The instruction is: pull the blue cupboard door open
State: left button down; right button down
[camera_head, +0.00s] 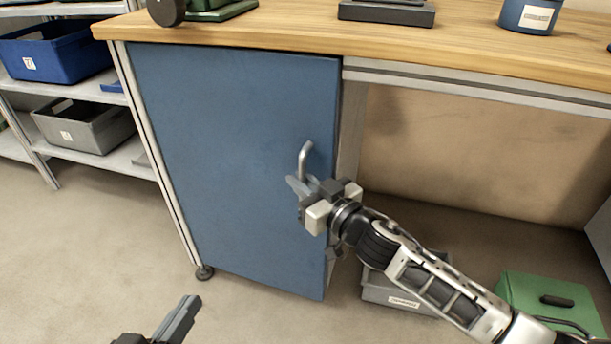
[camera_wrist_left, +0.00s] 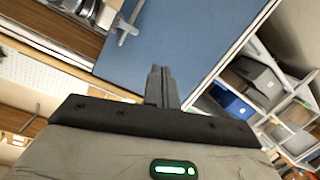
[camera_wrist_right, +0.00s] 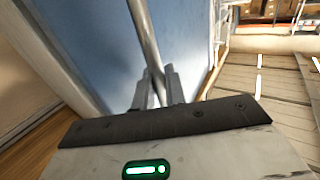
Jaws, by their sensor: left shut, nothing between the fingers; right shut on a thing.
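The blue cupboard door (camera_head: 220,150) hangs under the wooden worktop. It looks shut or nearly so; I cannot tell whether there is a small gap. Its grey bar handle (camera_head: 303,158) stands upright near the right edge. My right gripper (camera_head: 300,187) is shut on the handle's lower part. In the right wrist view the handle (camera_wrist_right: 143,30) runs down to the fingertips (camera_wrist_right: 158,85), and the door (camera_wrist_right: 85,45) lies behind. My left gripper (camera_head: 180,316) is shut and empty, low in front of the door and apart from it. Its closed fingers show in the left wrist view (camera_wrist_left: 161,85).
The wooden worktop (camera_head: 290,30) carries a blue tin (camera_head: 528,15) and other items. Shelves with a blue bin (camera_head: 60,52) and a grey bin (camera_head: 85,125) stand left. A grey box (camera_head: 390,290) and a green box (camera_head: 550,300) are on the floor right. Floor before the door looks clear.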

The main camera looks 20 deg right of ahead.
pick_arm(q)
jog(key=shift+s+a+f+m+y+p, duration=0.1)
jog(key=shift+a+f+m+y+p, duration=0.2)
jog(key=shift+f+p, duration=0.15)
pick_arm(e)
jog(key=s+a, duration=0.6)
jog(key=a, duration=0.1)
jog(key=c, duration=1.5)
grip_release()
jog(key=shift+c, duration=0.2)
pick_arm(q)
jog(key=shift+d, duration=0.1)
jog(key=shift+s+r, duration=0.1)
pick_arm(e)
jog(key=shift+s+d, duration=0.1)
